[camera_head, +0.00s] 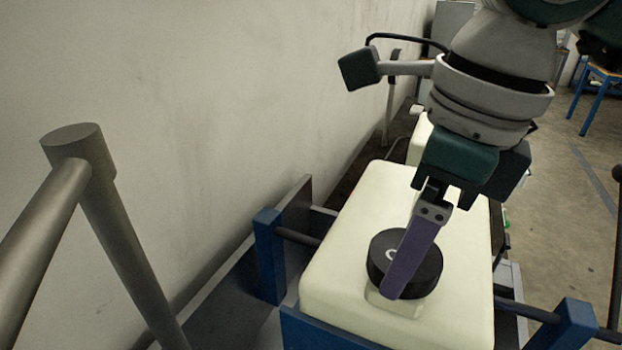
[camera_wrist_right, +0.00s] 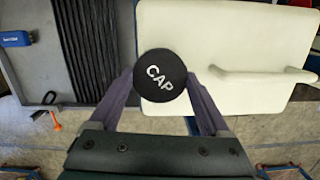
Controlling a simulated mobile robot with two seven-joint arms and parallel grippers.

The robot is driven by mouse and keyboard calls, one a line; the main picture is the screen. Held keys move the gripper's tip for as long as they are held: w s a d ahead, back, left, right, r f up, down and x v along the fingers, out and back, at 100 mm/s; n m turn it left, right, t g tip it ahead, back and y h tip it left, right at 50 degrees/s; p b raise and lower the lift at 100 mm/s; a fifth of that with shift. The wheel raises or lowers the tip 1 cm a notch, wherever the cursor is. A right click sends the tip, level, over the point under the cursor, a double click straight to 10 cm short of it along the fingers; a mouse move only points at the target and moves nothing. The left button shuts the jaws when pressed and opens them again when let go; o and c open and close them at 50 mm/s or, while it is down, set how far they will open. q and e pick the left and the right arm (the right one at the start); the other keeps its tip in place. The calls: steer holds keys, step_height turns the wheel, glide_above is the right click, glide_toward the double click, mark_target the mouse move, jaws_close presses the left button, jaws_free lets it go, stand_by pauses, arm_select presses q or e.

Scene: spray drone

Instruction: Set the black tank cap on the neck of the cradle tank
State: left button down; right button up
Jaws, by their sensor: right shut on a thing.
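The black tank cap (camera_head: 378,258) is a round disc with white lettering on top, reading CAP in the right wrist view (camera_wrist_right: 160,75). My right gripper (camera_head: 404,268) is shut on its sides, with one purple finger in front of it in the head view. The cream cradle tank (camera_head: 350,222) lies below, in a blue frame. A pale raised piece that looks like its neck (camera_head: 398,306) shows just under the cap, mostly hidden. The cap looks about level and over this neck; I cannot tell whether they touch. My left gripper is not in view.
The blue cradle frame (camera_head: 270,255) surrounds the tank. A grey metal tube (camera_head: 95,190) rises at the left, near a plain wall (camera_head: 200,100). A second cream tank part (camera_head: 420,140) shows behind my right arm. Open floor (camera_head: 560,210) lies at the right.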

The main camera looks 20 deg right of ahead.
steer(key=shift+f+b, duration=0.35)
steer(key=o, duration=1.2)
steer(key=shift+c, duration=0.2)
steer(key=shift+r, duration=0.1)
steer(key=r, duration=0.2)
steer(key=r+b, duration=0.1)
steer(key=r, duration=0.2)
steer(key=s+r, duration=0.1)
steer(key=r, duration=0.2)
steer(key=shift+d+r, duration=0.15)
steer(key=shift+d, duration=0.25)
steer(key=shift+s+r+b, duration=0.1)
steer(key=shift+r+b, duration=0.2)
steer(key=shift+r, duration=0.4)
